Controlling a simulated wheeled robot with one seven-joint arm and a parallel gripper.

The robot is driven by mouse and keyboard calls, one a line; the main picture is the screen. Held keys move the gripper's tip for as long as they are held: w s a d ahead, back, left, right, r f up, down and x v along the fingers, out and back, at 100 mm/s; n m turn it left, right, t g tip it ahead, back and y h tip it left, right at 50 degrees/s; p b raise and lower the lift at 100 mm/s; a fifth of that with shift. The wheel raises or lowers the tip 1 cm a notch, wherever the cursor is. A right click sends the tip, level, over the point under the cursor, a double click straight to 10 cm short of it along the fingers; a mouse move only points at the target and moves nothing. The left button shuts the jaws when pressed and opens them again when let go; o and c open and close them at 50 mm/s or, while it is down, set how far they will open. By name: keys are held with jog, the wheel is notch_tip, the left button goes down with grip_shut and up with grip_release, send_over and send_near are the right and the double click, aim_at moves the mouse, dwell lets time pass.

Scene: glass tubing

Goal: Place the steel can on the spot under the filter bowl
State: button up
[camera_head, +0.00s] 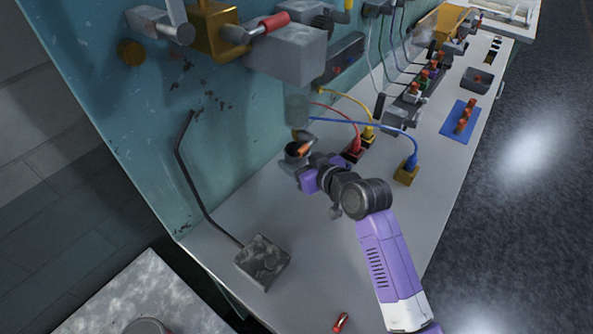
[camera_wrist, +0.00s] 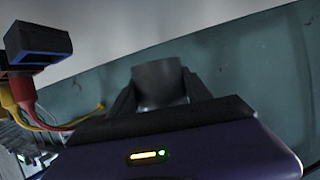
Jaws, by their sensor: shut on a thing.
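The steel can (camera_head: 296,151) is a small grey cylinder close to the teal wall, at the end of my arm. My gripper (camera_head: 303,168) is shut on it, and the wrist view shows the can (camera_wrist: 160,82) between the two dark fingers. A translucent grey cylinder that looks like the filter bowl (camera_head: 297,109) hangs by the wall, just above the can in the head view. The spot under the bowl cannot be made out; the can and my gripper cover that area. I cannot tell whether the can touches the bench.
Red, yellow and blue cables run to plug blocks (camera_head: 405,172) right of my gripper. A bent rod rises from a grey block (camera_head: 262,261) at front left. A grey box with a red handle (camera_head: 273,22) juts from the wall above. The bench (camera_head: 300,225) front is mostly clear.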

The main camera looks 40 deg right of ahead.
notch_tip(320, 180, down, 5)
jog(key=shift+r, duration=0.1)
jog(key=shift+w+f+p, duration=0.15)
jog(key=shift+f+p, duration=0.2)
jog(key=shift+f, duration=0.1)
jog(key=shift+f, duration=0.15)
jog(key=o, duration=1.5)
jog(key=shift+r, duration=0.2)
jog(key=b+v, duration=0.1)
jog(key=v, duration=1.1)
